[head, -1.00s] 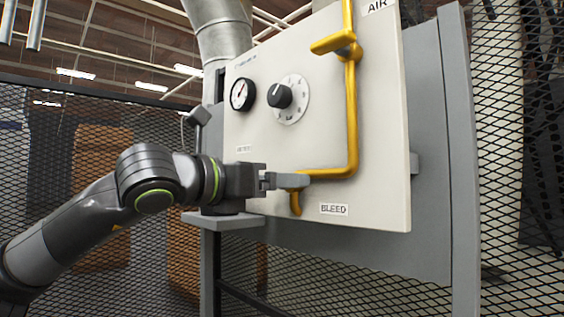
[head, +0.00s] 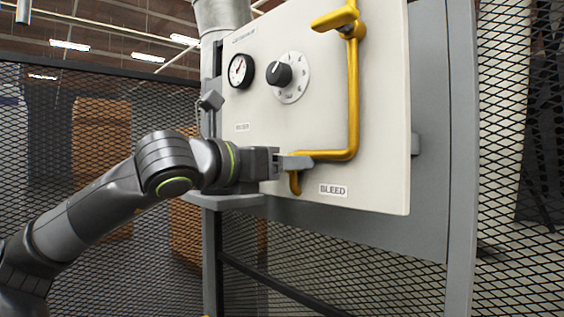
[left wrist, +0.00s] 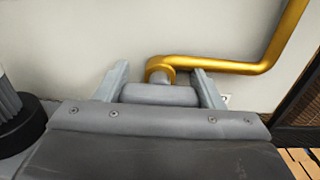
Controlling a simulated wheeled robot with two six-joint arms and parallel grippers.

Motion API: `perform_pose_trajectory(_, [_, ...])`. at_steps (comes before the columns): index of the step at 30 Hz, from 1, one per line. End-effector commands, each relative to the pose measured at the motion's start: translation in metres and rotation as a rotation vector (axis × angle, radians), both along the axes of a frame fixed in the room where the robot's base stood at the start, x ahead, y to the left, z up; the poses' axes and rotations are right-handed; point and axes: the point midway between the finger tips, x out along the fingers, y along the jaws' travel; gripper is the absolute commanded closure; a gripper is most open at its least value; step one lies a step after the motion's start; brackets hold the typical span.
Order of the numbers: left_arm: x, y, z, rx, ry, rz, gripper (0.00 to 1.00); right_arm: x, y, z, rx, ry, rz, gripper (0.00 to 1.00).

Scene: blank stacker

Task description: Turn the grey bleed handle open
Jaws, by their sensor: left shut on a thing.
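The grey bleed handle (head: 297,162) sits at the lower end of the yellow pipe, up and left of the BLEED label (head: 333,190). It points left, roughly in line with the pipe's horizontal run. My left gripper (head: 280,164) comes in from the left and is shut on the handle. In the left wrist view the handle (left wrist: 160,94) shows as a rounded grey bar between my left gripper's two fingers (left wrist: 162,88). The handle's root is partly hidden behind that bar. My right gripper is not in view.
The yellow pipe (head: 353,100) runs up the pale panel (head: 385,130) to a yellow AIR lever (head: 335,18). A gauge (head: 241,71) and a dark knob (head: 279,74) are above the handle. A grey ledge (head: 235,201) lies just below my left gripper. Mesh fencing (head: 520,200) stands around.

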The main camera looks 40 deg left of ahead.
Motion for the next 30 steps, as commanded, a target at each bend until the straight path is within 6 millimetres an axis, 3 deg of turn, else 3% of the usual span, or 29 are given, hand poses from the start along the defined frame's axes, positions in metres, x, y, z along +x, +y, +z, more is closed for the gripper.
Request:
perform_pose_trajectory(14, [-0.0003,-0.0004,0.0003,0.106,-0.01,0.0,0.61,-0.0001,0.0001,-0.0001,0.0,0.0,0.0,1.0])
perform_pose_trajectory(30, [-0.0006,-0.0021,0.0001,0.582,-0.053,-0.001,0.61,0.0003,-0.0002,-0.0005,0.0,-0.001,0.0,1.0])
